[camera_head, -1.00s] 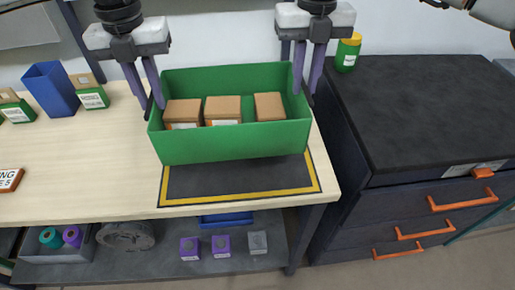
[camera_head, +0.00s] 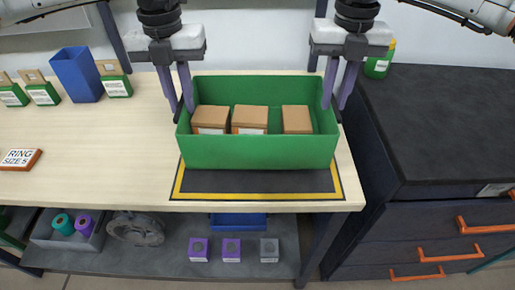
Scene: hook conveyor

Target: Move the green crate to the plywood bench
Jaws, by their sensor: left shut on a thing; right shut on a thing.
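The green crate (camera_head: 258,153) holds three brown boxes and is at the right part of the plywood bench (camera_head: 90,150). Its lower edge overlaps the dark mat with a yellow border (camera_head: 258,182); I cannot tell whether it rests on it or hangs just above. My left gripper (camera_head: 183,108) is shut on the crate's left end wall. My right gripper (camera_head: 334,105) is shut on its right end wall. The crate looks level.
A blue bin (camera_head: 77,75) and small green-and-brown boxes (camera_head: 116,83) stand at the back left. A sign (camera_head: 20,159) lies at left. A dark drawer cabinet (camera_head: 445,130) adjoins at right. The bench's middle left is clear.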

